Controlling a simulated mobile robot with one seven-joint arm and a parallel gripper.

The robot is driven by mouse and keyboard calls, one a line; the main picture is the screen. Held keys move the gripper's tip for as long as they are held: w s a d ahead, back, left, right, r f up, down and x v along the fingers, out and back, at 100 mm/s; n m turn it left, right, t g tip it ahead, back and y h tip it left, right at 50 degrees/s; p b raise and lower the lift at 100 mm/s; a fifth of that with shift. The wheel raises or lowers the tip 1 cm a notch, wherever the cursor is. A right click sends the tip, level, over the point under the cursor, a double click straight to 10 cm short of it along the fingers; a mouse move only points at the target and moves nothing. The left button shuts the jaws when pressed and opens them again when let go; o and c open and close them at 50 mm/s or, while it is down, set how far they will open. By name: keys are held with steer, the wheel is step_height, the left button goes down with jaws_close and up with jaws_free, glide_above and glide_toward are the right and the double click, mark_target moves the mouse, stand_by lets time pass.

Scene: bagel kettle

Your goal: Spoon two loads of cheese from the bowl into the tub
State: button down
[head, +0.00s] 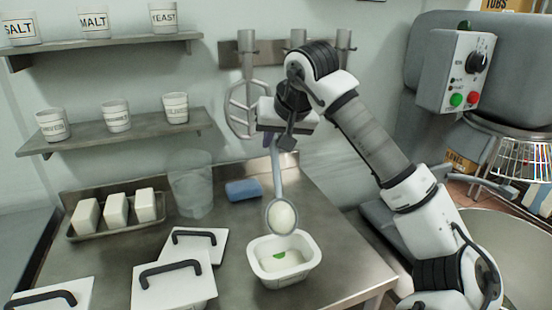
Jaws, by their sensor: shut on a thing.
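My gripper (281,139) is shut on the handle of a long grey spoon (276,176), which hangs down with its head low. A rounded white load of cheese (282,217) sits in the spoon's head. The head is just above the back rim of a white square tub (263,270) on the steel table. Inside the tub a pale surface with a green mark shows; I cannot tell whether it holds cheese. No bowl of cheese can be made out in this view.
White boxes with black-handled lids (172,276) stand left of the tub. Behind are a tray of white blocks (115,211), a clear container (191,186) and a blue sponge (243,190). A mixer (465,70) stands right. Bare table lies right of the tub.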

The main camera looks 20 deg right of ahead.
steer(key=s+a+r+n+t+b, duration=0.1)
steer(key=s+r+t+b, duration=0.4)
steer(key=s+b, duration=0.3)
steer(key=shift+s+a+t+h+b, duration=0.4)
steer(key=shift+t+b, duration=0.3)
steer(key=shift+b, duration=0.45)
steer(key=shift+s+r, duration=0.1)
steer(key=shift+r, duration=0.05)
steer(key=s+a+n+t+b, duration=0.1)
steer(key=s+a+t+b, duration=0.1)
steer(key=s+t+b, duration=0.3)
steer(key=shift+s+r+t+h+b, duration=0.35)
steer(key=shift+s+b, duration=1.9)
steer(key=shift+b, duration=0.6)
